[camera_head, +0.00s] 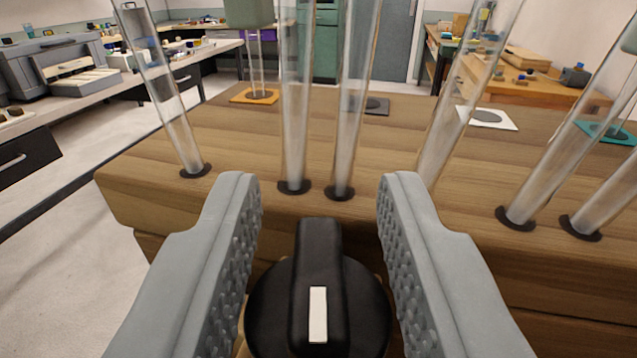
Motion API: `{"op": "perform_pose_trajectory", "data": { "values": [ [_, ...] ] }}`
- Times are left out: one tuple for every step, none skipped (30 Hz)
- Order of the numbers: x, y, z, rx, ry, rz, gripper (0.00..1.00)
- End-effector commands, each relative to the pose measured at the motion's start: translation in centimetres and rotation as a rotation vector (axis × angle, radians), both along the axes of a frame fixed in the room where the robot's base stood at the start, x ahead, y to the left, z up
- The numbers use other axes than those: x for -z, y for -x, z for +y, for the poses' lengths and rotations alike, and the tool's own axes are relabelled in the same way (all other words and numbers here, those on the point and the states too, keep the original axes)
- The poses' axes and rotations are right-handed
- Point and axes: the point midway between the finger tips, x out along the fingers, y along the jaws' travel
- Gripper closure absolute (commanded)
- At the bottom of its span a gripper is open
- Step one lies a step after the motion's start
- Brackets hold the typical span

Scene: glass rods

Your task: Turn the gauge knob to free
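The black gauge knob (319,245) is at the bottom middle of the view, on the front side of the wooden block. It has a round base and a raised grip bar that stands upright in the picture. A white mark (318,314) lies on the bar's near end. My gripper (319,205) is open, with one grey ridged finger on each side of the knob. A gap shows between each finger and the grip bar. No label for the knob's settings is visible.
Several clear glass rods stand in dark sockets on the wooden block (240,135), close beyond my fingertips; some lean. Orange (240,96), grey, white (508,124) and teal pads lie further back. A green block (248,12) sits on thin rods above the orange pad. Benches line the room.

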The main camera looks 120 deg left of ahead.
Motion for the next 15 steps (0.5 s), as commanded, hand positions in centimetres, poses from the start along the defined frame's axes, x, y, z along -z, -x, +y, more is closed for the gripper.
{"op": "perform_pose_trajectory", "data": {
  "values": [
    [0.00,0.03,0.05,0.000,0.000,0.000,0.67],
    [0.00,0.03,0.06,0.000,0.000,0.000,0.67],
    [0.01,0.03,0.06,0.000,0.000,0.000,0.67],
    [0.01,0.03,0.05,0.000,0.000,0.000,0.67],
    [0.01,0.03,0.05,0.000,0.000,0.000,0.67],
    [0.01,0.02,0.04,0.000,0.000,0.000,0.67],
    [0.01,0.02,0.04,0.000,0.000,0.000,0.67],
    [0.01,0.02,0.04,0.000,0.000,0.000,0.71],
    [0.01,0.01,0.04,0.000,0.000,0.000,0.79],
    [0.01,0.01,0.04,0.000,0.000,0.000,0.85],
    [0.01,0.02,0.04,0.000,0.000,0.000,0.91],
    [0.01,0.01,0.03,0.000,0.000,0.000,0.99],
    [0.01,0.01,0.03,0.000,0.000,0.000,1.00],
    [0.01,0.01,0.03,0.000,0.000,0.000,1.00],
    [0.01,0.01,0.03,0.000,0.000,0.000,1.00]
  ]
}}
